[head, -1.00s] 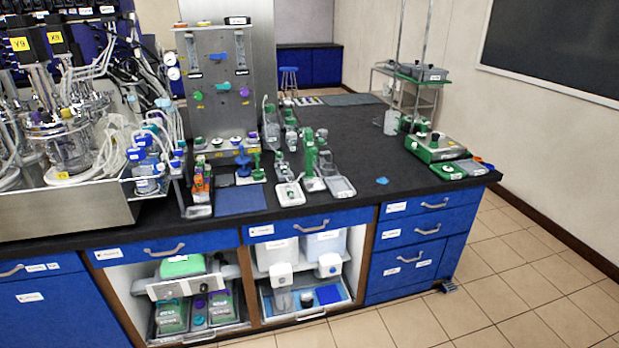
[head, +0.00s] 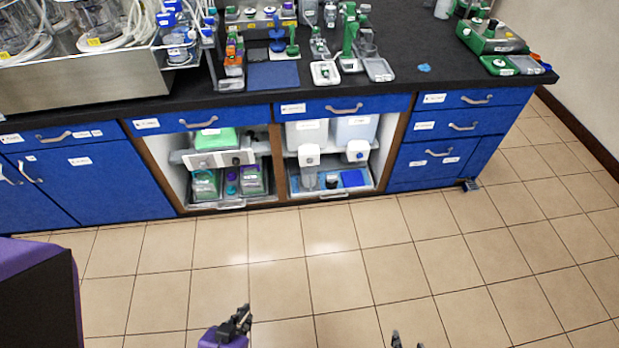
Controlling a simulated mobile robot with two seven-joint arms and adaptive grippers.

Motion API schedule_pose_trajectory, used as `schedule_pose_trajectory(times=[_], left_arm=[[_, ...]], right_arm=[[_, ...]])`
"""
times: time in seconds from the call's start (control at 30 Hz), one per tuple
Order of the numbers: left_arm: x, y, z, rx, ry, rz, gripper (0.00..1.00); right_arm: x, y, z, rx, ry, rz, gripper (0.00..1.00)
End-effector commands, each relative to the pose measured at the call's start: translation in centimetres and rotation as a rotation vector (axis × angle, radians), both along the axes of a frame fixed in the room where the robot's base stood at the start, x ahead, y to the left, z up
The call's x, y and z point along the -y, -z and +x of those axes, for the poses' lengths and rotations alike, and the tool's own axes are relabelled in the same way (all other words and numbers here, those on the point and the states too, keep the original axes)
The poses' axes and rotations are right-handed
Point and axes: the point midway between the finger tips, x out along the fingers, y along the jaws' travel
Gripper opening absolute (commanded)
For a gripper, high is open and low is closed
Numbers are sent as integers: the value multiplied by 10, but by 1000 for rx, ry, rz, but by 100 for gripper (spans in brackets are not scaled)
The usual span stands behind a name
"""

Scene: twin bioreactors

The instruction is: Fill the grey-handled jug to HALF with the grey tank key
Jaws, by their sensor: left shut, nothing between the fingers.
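Two tanks stand in the open middle bay under the bench: a whitish left tank (head: 306,133) and a blue-grey right tank (head: 354,129). Each has a white tap block in front, the left block (head: 309,155) and the right block (head: 357,151). The key colours are too small to tell. A clear jug-like vessel (head: 308,180) stands below the left block; its handle colour cannot be made out. My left gripper (head: 240,320) is shut and empty, over the floor in front of the bench. Only the tips of my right gripper (head: 406,342) show at the bottom edge, apart from everything.
The tray (head: 333,195) below the tanks also holds a small dark item (head: 332,181) and a blue pad (head: 353,178). The bench top (head: 420,90) is crowded at left. The tiled floor (head: 330,240) is clear.

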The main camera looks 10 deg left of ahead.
Motion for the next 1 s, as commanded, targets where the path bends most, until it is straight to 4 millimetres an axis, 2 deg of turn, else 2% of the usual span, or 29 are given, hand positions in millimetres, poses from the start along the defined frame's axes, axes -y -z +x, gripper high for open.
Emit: schedule_pose_trajectory(times=[1.0], left_arm=[[0, 0, 0, -1, 0, 0, 0]], right_arm=[[-1, 2, -7, -10, 11, 6, 40]])
